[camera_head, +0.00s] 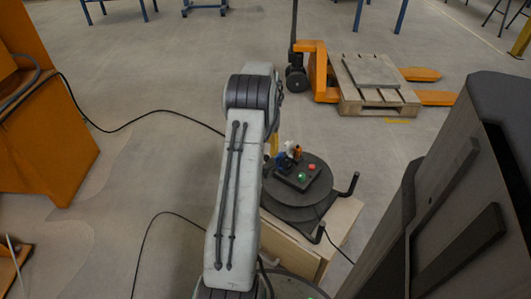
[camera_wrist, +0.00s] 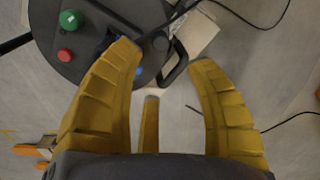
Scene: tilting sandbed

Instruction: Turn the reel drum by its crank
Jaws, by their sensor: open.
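A dark round drum (camera_head: 309,205) with short bars sticking out sits on a wooden box in the head view. A dark block on top carries a green button (camera_head: 302,177) and a red button (camera_head: 311,167). The drum (camera_wrist: 50,20) fills the upper left of the wrist view. A dark bent handle (camera_wrist: 180,65) sticks out at its edge; I cannot tell whether this is the crank. My gripper (camera_wrist: 165,75) has its yellow fingers spread and empty, close to the drum's edge and handle. In the head view my arm mostly hides it.
The wooden box (camera_head: 287,244) stands under the drum. A tall dark and wooden panel (camera_head: 440,215) rises at the right. An orange cabinet (camera_head: 45,130) stands at the left. A pallet (camera_head: 375,95) on an orange pallet truck is behind. Black cables (camera_head: 150,113) lie on the floor.

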